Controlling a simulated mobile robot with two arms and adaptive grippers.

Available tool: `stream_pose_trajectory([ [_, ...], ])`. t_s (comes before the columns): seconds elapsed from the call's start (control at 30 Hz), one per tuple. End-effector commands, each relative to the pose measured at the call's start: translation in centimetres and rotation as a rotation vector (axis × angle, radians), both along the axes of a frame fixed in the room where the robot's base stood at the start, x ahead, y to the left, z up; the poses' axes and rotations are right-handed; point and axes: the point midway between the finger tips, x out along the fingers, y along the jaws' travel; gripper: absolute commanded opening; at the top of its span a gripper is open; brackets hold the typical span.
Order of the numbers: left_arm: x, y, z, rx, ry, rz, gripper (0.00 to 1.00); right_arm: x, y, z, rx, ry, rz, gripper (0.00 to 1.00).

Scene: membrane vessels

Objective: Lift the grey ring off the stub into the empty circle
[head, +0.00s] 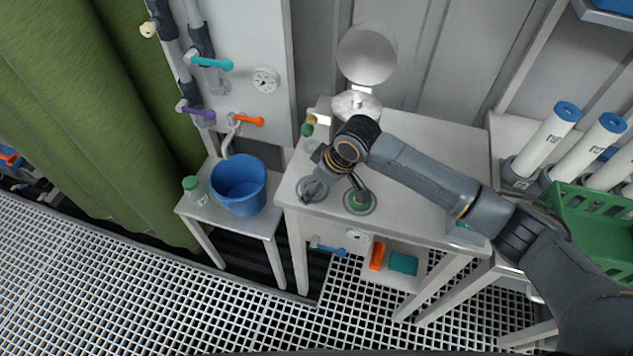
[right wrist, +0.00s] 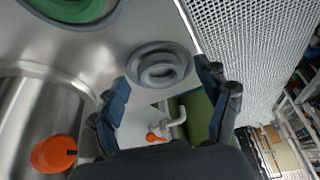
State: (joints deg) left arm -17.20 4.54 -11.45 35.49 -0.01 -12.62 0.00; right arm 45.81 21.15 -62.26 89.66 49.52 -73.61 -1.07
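A grey ring (right wrist: 160,66) shows in the right wrist view as nested grey circles on the steel table, near its edge. In the head view it sits at the table's front left corner (head: 311,189), partly behind my gripper; I cannot clearly make out the stub inside it. A green circle with a dark grey rim (head: 359,203) lies to its right; part of it also shows in the right wrist view (right wrist: 82,8). My right gripper (head: 342,184) is open and empty above the table, its fingers (right wrist: 166,82) apart on either side of the ring's near part. My left gripper is out of view.
A steel vessel with its round lid raised (head: 367,55) stands at the table's back. A blue bucket (head: 238,185) and a green-capped bottle (head: 194,190) are on the lower stand at left. White tubes (head: 548,140) and a green crate (head: 590,225) are at right.

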Motion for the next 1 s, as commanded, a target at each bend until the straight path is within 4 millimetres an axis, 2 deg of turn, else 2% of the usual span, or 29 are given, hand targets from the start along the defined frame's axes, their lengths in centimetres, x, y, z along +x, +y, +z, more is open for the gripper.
stream_pose_trajectory([
  [0.23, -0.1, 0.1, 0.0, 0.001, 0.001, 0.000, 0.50, 0.0, 0.0, 0.1, 0.000, 0.000, 0.000, 0.77],
  [0.37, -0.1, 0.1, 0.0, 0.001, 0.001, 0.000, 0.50, -0.1, -0.3, 0.9, 0.000, -0.001, 0.000, 0.77],
  [0.8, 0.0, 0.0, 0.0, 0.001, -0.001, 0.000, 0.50, -1.9, -3.1, 8.9, -0.001, -0.004, 0.001, 0.77],
  [1.0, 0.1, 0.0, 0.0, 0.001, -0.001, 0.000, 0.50, -2.4, -3.7, 10.8, 0.001, -0.001, 0.000, 0.77],
])
